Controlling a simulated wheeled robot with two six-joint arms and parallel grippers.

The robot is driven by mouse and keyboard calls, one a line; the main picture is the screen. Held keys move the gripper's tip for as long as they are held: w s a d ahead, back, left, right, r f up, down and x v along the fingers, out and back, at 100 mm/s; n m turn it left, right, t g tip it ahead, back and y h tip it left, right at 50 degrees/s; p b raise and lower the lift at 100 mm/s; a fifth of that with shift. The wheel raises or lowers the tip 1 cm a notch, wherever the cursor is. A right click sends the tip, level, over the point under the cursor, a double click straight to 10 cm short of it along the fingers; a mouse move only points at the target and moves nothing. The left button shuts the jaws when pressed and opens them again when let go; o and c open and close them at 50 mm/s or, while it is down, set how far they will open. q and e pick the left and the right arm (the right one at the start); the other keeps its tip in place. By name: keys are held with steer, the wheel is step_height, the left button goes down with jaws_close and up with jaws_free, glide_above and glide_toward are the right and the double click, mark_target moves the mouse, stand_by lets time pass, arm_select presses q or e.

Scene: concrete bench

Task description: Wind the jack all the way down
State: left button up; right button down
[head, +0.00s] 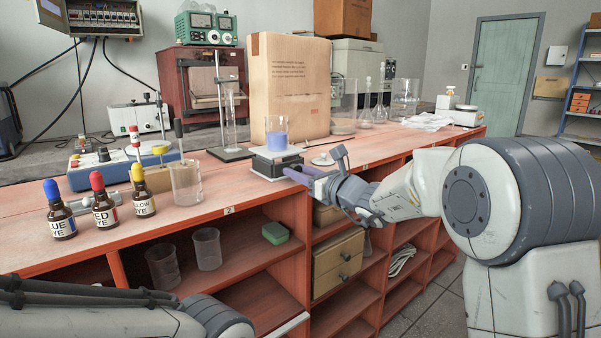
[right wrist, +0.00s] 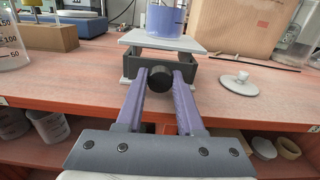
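The jack is a small lab jack with a pale top plate (head: 290,151) and a dark body (head: 275,165), near the bench's front edge. In the right wrist view its top plate (right wrist: 163,40) stands level, a short gap above the dark frame (right wrist: 207,76). A beaker of blue-violet liquid (head: 276,135) stands upright on the plate. My right gripper (head: 297,172) reaches the jack's front. In the right wrist view its violet fingers (right wrist: 160,88) lie on both sides of the black knob (right wrist: 160,77) and appear closed on it. My left gripper is out of view.
A small white round-topped object (right wrist: 240,83) lies right of the jack. A cardboard package (head: 288,90) stands behind it. A stand with a glass cylinder (head: 230,120), an empty beaker (head: 186,185) and several dye bottles (head: 104,205) are to the left. Open shelves lie below.

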steer(key=n+b, duration=0.1)
steer(key=b, duration=0.2)
steer(key=n+b, duration=0.2)
steer(key=b, duration=0.1)
steer(key=shift+f, duration=0.3)
steer(key=shift+r+n+b, duration=0.25)
steer(key=shift+n+b, duration=0.3)
steer(key=shift+n, duration=0.05)
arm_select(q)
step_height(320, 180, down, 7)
arm_select(e)
steer(key=shift+d, duration=0.1)
steer(key=c, duration=0.5)
jaws_free()
